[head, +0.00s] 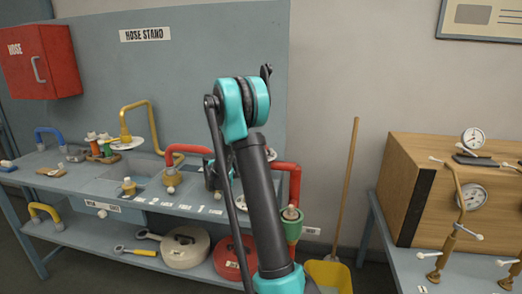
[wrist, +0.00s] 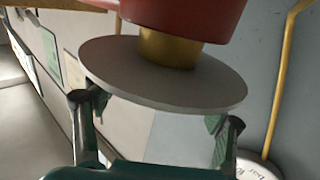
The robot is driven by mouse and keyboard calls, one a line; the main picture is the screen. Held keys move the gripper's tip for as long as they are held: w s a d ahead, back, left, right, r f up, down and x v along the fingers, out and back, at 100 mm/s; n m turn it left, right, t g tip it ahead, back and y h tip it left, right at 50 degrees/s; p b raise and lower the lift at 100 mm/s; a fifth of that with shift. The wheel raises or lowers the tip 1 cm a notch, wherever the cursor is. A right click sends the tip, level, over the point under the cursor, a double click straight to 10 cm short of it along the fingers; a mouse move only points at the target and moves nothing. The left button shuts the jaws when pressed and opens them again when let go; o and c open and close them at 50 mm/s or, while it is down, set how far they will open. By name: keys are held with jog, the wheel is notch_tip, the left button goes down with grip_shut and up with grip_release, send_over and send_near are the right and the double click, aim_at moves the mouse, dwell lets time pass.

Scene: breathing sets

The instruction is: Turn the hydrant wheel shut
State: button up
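A round grey wheel (wrist: 165,75) shows large in the wrist view. It sits on a short brass stem (wrist: 170,46) below a red body (wrist: 185,15). My gripper (wrist: 158,118) is open, its two fingers spread wide near the left and right parts of the wheel's lower rim. The fingertips are partly hidden by the wheel, so I cannot tell whether they touch it. In the head view, my own arm covers most of the gripper and the wheel. Red pipes (head: 186,149) show on both sides of my arm there.
The grey bench (head: 75,178) carries a yellow pipe (head: 139,104) and several fittings. Hose rolls (head: 186,246) lie on its lower shelf. A wooden cabinet with gauges (head: 408,185) is farther right.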

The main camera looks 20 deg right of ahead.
jog(key=shift+o, duration=0.2)
jog(key=v, duration=1.2)
